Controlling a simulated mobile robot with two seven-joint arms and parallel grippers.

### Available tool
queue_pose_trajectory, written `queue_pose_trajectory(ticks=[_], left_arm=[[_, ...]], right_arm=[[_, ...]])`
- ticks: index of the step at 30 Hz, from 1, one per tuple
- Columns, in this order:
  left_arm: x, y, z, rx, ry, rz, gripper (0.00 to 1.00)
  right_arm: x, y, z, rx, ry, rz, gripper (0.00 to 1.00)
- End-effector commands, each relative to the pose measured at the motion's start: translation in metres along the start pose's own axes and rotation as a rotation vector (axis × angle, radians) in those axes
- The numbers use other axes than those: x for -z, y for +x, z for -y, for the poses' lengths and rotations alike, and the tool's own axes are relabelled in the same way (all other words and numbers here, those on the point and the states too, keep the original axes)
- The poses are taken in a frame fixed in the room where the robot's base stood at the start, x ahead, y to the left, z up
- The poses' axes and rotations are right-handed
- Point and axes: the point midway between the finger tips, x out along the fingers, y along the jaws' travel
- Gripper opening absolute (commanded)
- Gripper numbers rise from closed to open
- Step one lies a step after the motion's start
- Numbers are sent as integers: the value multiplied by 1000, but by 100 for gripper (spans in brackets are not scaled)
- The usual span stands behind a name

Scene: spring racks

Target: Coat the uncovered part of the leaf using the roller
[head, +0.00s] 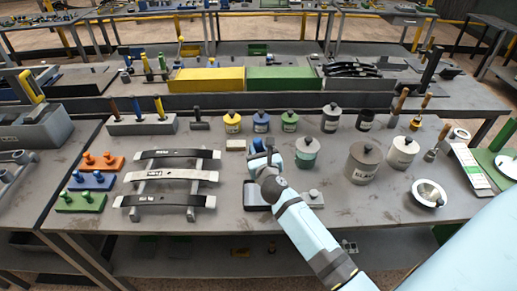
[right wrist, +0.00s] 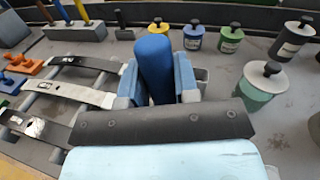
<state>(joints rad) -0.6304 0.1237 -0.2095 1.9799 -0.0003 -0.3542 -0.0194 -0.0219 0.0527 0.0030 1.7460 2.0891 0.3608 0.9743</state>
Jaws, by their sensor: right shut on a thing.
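My right gripper (head: 262,160) is shut on a blue, rounded upright handle, which stands between its blue fingers in the right wrist view (right wrist: 153,62). I take it for the roller's handle; its lower part is hidden by the gripper. Three leaves lie across a grey rack to the left of the gripper. The far leaf (head: 175,154) is black with a pale label, the middle leaf (head: 195,175) is pale grey with a dark label, and the near leaf (head: 165,200) is black with pale patches. The gripper is apart from them. My left gripper is not in view.
A dark box (head: 257,196) sits just below the gripper. Lidded pots, including a green one (head: 306,155) and a large grey one (head: 362,163), stand to the right. A metal bowl (head: 429,194) is further right. Orange, blue and green blocks (head: 80,202) lie left of the rack.

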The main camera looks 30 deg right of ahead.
Motion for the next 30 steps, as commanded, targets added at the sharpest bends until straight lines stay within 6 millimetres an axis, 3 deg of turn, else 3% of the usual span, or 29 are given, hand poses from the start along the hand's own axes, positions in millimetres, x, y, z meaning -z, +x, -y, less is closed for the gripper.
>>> queue_pose_trajectory(ticks=[15,30], left_arm=[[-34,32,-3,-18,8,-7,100],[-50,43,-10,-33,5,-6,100]], right_arm=[[48,1,-5,0,-1,1,5],[80,1,-9,0,0,0,5]])
